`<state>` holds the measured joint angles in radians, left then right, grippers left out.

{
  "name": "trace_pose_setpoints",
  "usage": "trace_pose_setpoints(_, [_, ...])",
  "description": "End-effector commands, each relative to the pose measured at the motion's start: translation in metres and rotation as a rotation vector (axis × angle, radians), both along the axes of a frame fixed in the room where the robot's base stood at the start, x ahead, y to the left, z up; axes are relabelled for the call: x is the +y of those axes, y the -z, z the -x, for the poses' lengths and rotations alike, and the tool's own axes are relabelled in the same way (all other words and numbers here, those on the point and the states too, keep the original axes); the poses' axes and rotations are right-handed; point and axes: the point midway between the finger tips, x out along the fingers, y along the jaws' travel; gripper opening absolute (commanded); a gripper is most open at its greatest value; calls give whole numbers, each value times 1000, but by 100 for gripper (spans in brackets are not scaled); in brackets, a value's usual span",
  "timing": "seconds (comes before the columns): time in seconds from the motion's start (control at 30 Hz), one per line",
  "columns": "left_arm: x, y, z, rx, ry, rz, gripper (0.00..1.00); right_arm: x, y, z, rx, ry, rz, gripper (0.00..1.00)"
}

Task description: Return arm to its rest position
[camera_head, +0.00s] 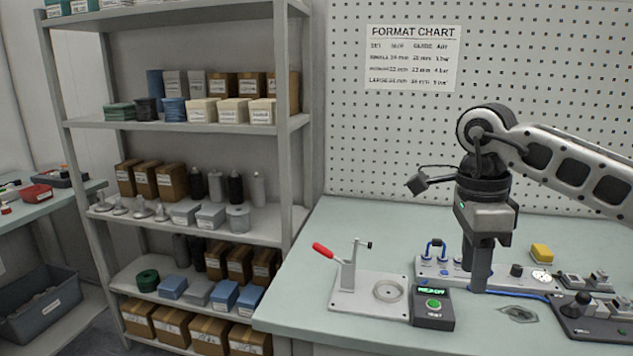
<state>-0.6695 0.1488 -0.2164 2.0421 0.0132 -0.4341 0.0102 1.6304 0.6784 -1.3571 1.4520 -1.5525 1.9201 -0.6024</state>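My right arm (568,168) comes in from the right edge and bends down at a dark wrist joint. My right gripper (478,280) points straight down over the bench, in front of the grey control strip (433,268). Its dark fingers show nearly edge-on and overlap, so I cannot tell whether they are open or shut. No held object shows at them. They hide part of the strip behind. Whether the tips touch anything is unclear. My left gripper is not in view.
On the bench (330,240) stand a fixture with a red-handled clamp (345,268), a black box with a green button (433,308), a yellow block (541,253) and a black-knobbed device (585,305). Stocked shelves (200,127) rise at left. A pegboard (350,130) stands behind.

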Motion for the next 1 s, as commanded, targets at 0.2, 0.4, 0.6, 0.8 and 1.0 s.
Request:
trace_pose_setpoints(0.2, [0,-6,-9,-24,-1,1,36,53,39,12,60,-39,-194,39])
trace_pose_setpoints(0.4, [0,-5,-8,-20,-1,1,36,127,76,41,170,-36,-487,39])
trace_pose_setpoints(0.6, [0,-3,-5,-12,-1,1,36,237,83,99,452,161,-1050,39])
trace_pose_setpoints(0.8, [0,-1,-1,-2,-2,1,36,280,49,108,827,663,-1574,39])
trace_pose_setpoints(1.0, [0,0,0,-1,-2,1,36,242,70,70,1209,1424,-1882,39])
